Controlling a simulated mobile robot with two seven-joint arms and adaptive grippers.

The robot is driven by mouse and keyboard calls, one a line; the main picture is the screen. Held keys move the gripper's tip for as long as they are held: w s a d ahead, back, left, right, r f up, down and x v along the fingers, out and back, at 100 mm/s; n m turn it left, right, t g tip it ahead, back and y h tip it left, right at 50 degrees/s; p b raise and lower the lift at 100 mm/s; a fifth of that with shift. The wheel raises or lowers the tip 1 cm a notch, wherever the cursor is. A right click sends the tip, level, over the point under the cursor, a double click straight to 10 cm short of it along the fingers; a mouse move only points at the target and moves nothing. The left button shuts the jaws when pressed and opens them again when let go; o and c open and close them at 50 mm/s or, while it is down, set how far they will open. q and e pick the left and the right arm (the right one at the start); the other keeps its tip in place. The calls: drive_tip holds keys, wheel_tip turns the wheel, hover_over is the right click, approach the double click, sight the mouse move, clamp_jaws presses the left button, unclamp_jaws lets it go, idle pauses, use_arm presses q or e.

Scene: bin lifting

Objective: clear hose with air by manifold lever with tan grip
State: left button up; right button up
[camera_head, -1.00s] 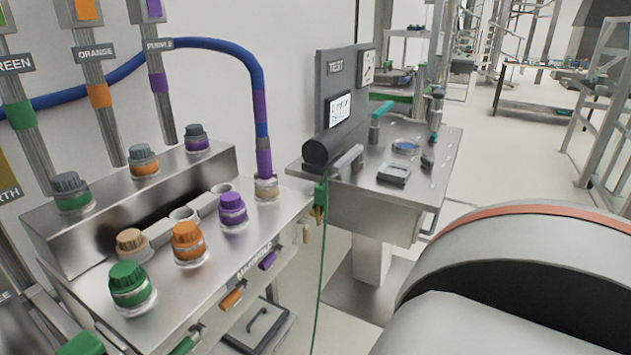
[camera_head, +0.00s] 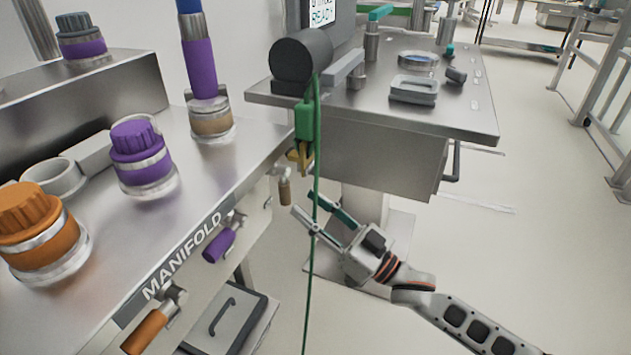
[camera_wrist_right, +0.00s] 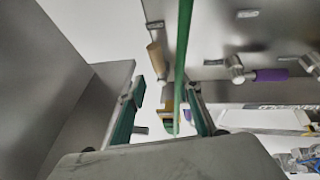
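The lever with the tan grip (camera_head: 284,190) hangs on the manifold's front face (camera_head: 250,222), near its right end. In the right wrist view the tan grip (camera_wrist_right: 158,62) lies ahead, between the directions of the two fingers. My right gripper (camera_head: 306,204) is open and empty, just right of and below the tan grip and apart from it; in its wrist view the fingers (camera_wrist_right: 163,103) stand wide apart. The hose (camera_head: 198,55), blue with a purple band, stands in the tan-ringed port (camera_head: 212,122). My left gripper is not in view.
The purple lever (camera_head: 222,240) and orange lever (camera_head: 150,325) sit to the left. A test bench (camera_head: 385,150) stands behind. Floor is free at right.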

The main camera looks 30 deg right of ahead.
sight(289, 187)
drive_tip(key=shift+w+r, duration=0.45)
drive_tip(key=b+x, duration=0.1)
drive_tip(key=x, duration=0.4)
drive_tip(key=shift+w+a, duration=0.2)
drive_tip(key=shift+a, duration=0.1)
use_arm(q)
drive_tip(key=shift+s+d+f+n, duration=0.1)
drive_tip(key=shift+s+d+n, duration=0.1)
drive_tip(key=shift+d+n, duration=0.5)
use_arm(e)
drive_tip(key=shift+w+a+r, duration=0.25)
drive_tip(key=shift+w+r, duration=0.1)
drive_tip(key=shift+w, duration=0.15)
clamp_jaws()
